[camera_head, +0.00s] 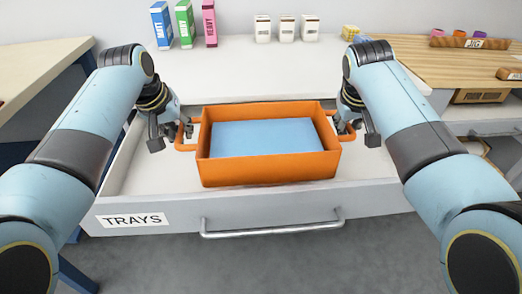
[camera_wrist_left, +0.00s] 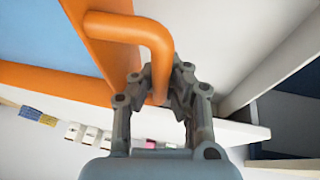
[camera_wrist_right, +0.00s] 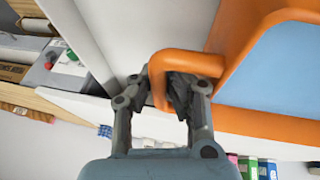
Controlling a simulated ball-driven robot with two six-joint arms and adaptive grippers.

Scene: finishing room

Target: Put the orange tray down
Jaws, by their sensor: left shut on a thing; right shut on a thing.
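The orange tray (camera_head: 270,170) has a light blue bottom and a loop handle at each end. In the head view it is level, over the open drawer (camera_head: 390,194) labelled TRAYS; I cannot tell whether it touches the drawer floor. My left gripper (camera_head: 187,130) is shut on the tray's left handle, which shows between its fingers in the left wrist view (camera_wrist_left: 162,85). My right gripper (camera_head: 345,125) is shut on the right handle, also seen in the right wrist view (camera_wrist_right: 165,85). The tray appears empty.
Behind the drawer is a white worktop (camera_head: 240,70) with blue, green and pink boxes (camera_head: 185,24) and several small white cartons (camera_head: 286,29). A wooden board (camera_head: 430,60) lies at the right. The drawer has a metal handle (camera_head: 270,230) in front.

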